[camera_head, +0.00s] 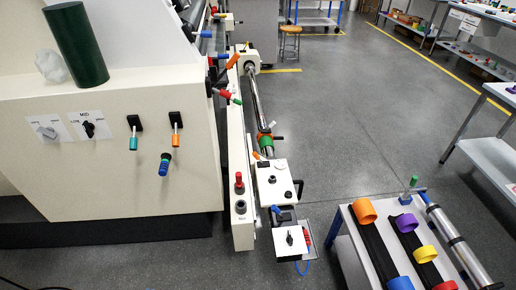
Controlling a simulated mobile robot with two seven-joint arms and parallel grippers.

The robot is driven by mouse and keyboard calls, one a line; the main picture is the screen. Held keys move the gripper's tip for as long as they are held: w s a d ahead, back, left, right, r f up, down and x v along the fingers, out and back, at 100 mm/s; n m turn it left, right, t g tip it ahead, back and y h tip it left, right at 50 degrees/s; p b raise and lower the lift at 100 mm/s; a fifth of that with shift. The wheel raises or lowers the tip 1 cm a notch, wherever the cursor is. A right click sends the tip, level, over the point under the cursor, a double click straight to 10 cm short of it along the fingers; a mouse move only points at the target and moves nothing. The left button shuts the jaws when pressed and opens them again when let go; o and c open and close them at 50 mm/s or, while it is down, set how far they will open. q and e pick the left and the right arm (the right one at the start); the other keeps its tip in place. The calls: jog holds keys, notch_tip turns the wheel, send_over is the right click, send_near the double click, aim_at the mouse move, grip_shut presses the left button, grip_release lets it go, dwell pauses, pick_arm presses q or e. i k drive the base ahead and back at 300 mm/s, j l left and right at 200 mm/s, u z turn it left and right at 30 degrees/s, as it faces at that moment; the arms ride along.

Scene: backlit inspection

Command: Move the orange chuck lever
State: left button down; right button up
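Two orange-handled levers show, and I cannot tell which is the chuck lever. One orange lever (176,130) hangs down from a black mount on the cream machine's front panel, right of a teal-handled lever (133,139). Another orange lever (233,61) sticks up and to the right at the machine's far right side, close to a red-handled lever (223,95). A smaller orange tip (256,156) shows by the white control box. Neither of my grippers is in view, and nothing touches these levers.
A blue-gripped lever (165,164) sits below the panel levers. A dark green cylinder (76,44) and a whitish lump stand on the machine's top. A cart (345,232) with coloured rings stands at the lower right. Grey floor (350,110) is free between machine and benches.

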aim_at(255, 154)
jog(key=i+j+z, duration=0.15)
jog(key=i+j, duration=0.2)
jog(key=i+j+z, duration=0.15)
jog(key=i+j, duration=0.2)
jog(key=j, duration=0.15)
jog(key=i+j+z, duration=0.15)
jog(key=i+j, duration=0.15)
jog(key=j, duration=0.2)
